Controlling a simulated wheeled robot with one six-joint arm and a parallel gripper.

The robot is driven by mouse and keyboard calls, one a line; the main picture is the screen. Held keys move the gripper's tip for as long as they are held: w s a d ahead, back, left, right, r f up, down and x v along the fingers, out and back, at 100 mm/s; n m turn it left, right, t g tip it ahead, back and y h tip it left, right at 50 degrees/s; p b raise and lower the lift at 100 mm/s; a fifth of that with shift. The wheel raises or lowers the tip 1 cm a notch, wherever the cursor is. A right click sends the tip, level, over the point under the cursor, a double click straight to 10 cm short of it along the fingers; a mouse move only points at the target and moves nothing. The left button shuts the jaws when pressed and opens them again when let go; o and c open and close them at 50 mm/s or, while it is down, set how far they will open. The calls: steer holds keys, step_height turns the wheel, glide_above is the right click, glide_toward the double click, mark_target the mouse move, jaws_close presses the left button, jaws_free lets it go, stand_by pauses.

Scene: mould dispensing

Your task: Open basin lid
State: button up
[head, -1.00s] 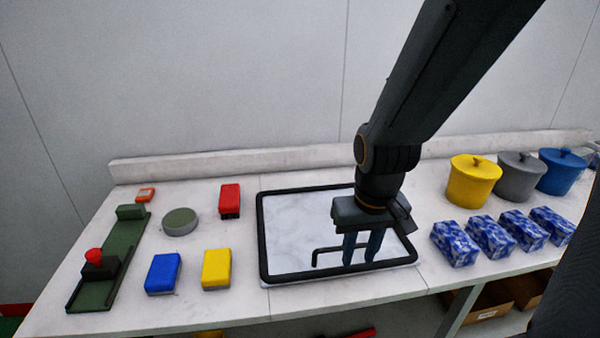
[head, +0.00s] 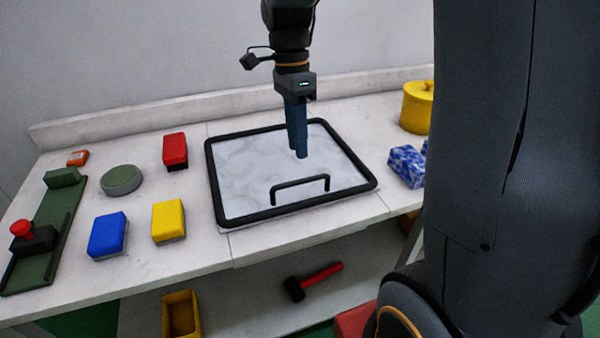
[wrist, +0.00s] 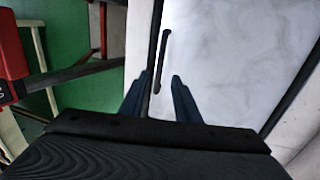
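The basin lid is a white marbled panel (head: 245,165) with a black rim, lying flat on the bench. Its black bar handle (head: 300,183) stands near the front edge. My gripper (head: 297,155) points down over the lid, behind the handle in the head view, with empty fingers. In the wrist view my gripper (wrist: 160,78) has its two blue fingers apart, and the handle (wrist: 163,55) shows beyond the fingertips, between their lines. The gripper does not touch the handle. What is under the lid is hidden.
Left of the lid are a yellow block (head: 168,222), a blue block (head: 107,236), a red block (head: 175,150) and a round green-topped disc (head: 121,180). A yellow pot (head: 416,108) and a blue-white block (head: 406,166) stand right. A red-handled hammer (head: 318,278) lies on the shelf below.

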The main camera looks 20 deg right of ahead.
steer(key=shift+s+f+p, duration=0.2)
steer(key=shift+s+f, duration=0.05)
steer(key=shift+f, duration=1)
steer(key=shift+s+f+p, duration=0.15)
steer(key=shift+s+f, duration=0.1)
steer(key=shift+f, duration=1)
steer(key=shift+s+f+p, duration=0.2)
steer(key=shift+s+f, duration=0.05)
steer(key=shift+f, duration=1)
jaws_close()
steer(key=shift+d, duration=0.1)
